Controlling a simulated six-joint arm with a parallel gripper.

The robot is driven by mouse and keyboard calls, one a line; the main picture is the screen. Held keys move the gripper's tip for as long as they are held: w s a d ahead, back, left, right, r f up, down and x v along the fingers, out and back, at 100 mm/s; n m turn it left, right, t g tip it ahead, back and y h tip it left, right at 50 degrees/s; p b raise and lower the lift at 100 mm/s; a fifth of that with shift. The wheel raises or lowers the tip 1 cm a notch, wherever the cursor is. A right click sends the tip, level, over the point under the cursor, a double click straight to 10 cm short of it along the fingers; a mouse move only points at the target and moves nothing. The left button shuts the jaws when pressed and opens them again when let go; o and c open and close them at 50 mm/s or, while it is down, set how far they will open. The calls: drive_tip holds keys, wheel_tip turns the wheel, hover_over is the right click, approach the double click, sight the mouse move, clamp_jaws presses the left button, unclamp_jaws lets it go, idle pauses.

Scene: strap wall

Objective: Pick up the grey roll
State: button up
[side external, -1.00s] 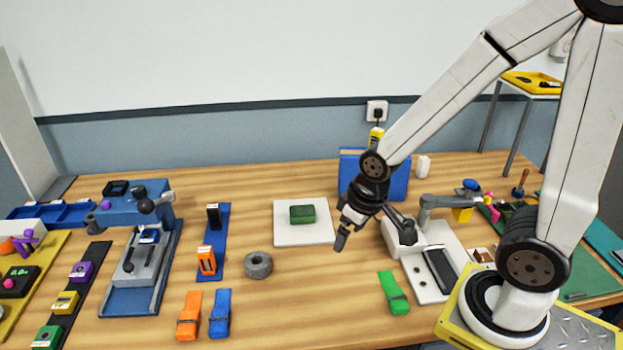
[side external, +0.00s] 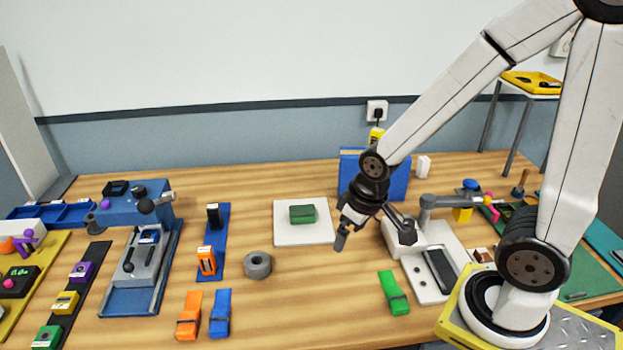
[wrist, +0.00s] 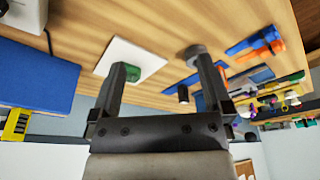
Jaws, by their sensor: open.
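The grey roll (side external: 258,265) sits flat on the wooden table, left of centre in the side view, with a hole in its middle. In the wrist view the grey roll (wrist: 190,53) shows near the top, just beyond the right finger. My gripper (side external: 372,232) hangs in the air above the table, to the right of the roll and well apart from it. In the wrist view my gripper (wrist: 160,72) has its two fingers spread with nothing between them.
A green block (side external: 302,214) lies on a white square plate (side external: 285,236) behind the roll. An orange strap (side external: 189,316), a blue strap (side external: 220,314) and a green strap (side external: 393,292) lie in front. A blue-grey machine (side external: 143,265) stands left. Bare table lies between roll and gripper.

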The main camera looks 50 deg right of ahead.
drive_tip(key=m+y, duration=1)
drive_tip(key=m, duration=0.9)
approach(267, 265)
drive_tip(key=s+a, duration=0.1)
drive_tip(key=s+a+f, duration=0.1)
drive_tip(key=s+a, duration=0.3)
drive_tip(key=shift+f, duration=0.25)
drive_tip(key=w+m+t, duration=0.1)
drive_tip(key=w+d+f+m+t+y, duration=0.1)
drive_tip(key=w+m, duration=0.1)
drive_tip(key=w+d+f+m+t, duration=0.1)
drive_tip(key=shift+w+f+m+t, duration=0.15)
drive_tip(key=shift+w+m+t, duration=0.15)
drive_tip(key=shift+t, duration=0.1)
drive_tip(key=shift+w+d+f+m+t, duration=0.25)
drive_tip(key=shift+w+d+m+t, duration=0.25)
drive_tip(key=shift+m+t, duration=0.1)
drive_tip(key=shift+a, duration=0.15)
drive_tip(key=shift+x, duration=1.25)
